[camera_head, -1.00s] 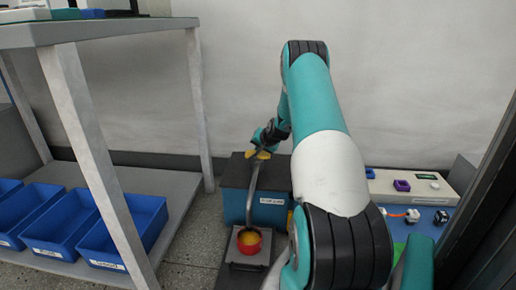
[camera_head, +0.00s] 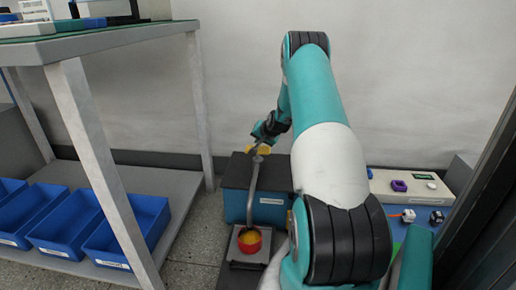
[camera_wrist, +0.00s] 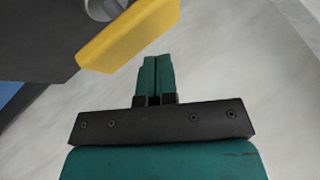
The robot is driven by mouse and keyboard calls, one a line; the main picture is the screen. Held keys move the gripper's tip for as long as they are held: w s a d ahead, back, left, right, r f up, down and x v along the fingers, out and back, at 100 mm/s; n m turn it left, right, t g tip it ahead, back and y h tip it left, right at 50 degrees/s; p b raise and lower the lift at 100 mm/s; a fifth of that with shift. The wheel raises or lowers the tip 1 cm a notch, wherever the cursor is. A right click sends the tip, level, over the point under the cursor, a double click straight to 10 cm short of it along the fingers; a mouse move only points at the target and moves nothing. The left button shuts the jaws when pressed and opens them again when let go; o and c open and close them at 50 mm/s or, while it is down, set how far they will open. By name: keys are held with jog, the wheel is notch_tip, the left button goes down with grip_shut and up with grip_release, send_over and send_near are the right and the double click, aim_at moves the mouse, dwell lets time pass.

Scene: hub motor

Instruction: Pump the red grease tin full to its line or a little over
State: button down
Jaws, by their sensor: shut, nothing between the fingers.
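The red grease tin (camera_head: 249,247) stands upright on a grey plate (camera_head: 238,264) under the curved grey spout (camera_head: 252,195). Yellow grease (camera_head: 250,237) shows inside it; I cannot make out the fill line. The yellow pump handle (camera_head: 262,150) is at the top of the spout, above a dark-topped blue box (camera_head: 235,203). My gripper (camera_wrist: 154,62) is shut and empty. In the wrist view its fingertips are close below the yellow handle (camera_wrist: 130,37); I cannot tell whether they touch. In the head view the fingers are hard to make out beside the handle.
A shelf rack with blue bins (camera_head: 125,235) stands on the left. On the right, a bench holds a pale box with a display (camera_head: 415,187), a purple part (camera_head: 399,186) and small white and dark parts. A dark upright panel borders the right edge.

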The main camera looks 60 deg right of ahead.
aim_at(259, 148)
notch_tip(259, 148, up, 5)
jog(key=p, duration=0.4)
dwell(0.9)
